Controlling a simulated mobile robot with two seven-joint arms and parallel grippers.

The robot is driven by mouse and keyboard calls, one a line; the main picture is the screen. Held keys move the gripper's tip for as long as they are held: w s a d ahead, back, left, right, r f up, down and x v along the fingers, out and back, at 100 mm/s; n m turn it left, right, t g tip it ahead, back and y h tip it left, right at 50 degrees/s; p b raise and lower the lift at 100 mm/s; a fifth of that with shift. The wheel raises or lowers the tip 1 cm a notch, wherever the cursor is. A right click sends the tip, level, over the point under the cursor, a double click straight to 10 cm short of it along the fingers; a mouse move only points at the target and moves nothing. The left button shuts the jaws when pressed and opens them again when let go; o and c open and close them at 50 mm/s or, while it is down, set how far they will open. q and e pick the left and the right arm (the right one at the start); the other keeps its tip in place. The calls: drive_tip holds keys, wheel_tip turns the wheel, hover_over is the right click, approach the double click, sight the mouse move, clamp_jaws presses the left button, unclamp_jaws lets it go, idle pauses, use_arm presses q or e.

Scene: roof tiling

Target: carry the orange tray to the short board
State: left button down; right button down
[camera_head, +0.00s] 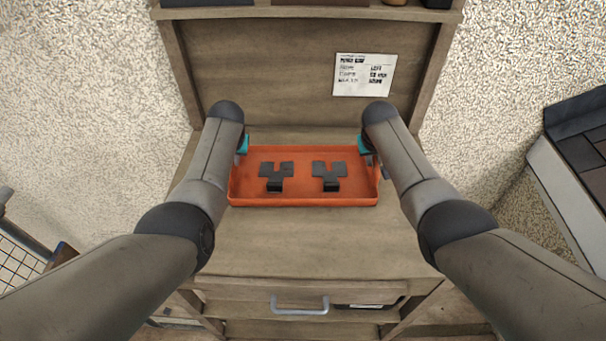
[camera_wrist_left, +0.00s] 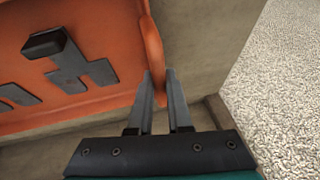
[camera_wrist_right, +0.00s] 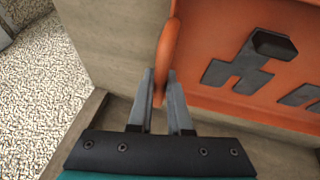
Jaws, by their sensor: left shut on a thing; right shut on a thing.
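The orange tray (camera_head: 303,199) is in the middle of the head view, over the wooden bench top, with two dark grey fork-shaped pieces, the left one (camera_head: 275,175) and the right one (camera_head: 329,175), in it. My left gripper (camera_wrist_left: 158,85) is shut on the tray's rim at its left end, as the left wrist view shows. My right gripper (camera_wrist_right: 160,87) is shut on the tray's rim at its right end. In the head view my forearms hide most of both grippers. I cannot tell whether the tray touches the bench top. The short board is not clearly identifiable.
The wooden bench (camera_head: 310,245) has a back panel with a white printed sheet (camera_head: 364,75) and a shelf above. A drawer with a grey handle (camera_head: 300,306) is at the front. A pale unit with a dark top (camera_head: 580,135) stands at the right. The bench top before the tray is clear.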

use_arm(q)
drive_tip(key=shift+r, duration=0.2)
use_arm(e)
drive_tip(key=shift+r, duration=0.15)
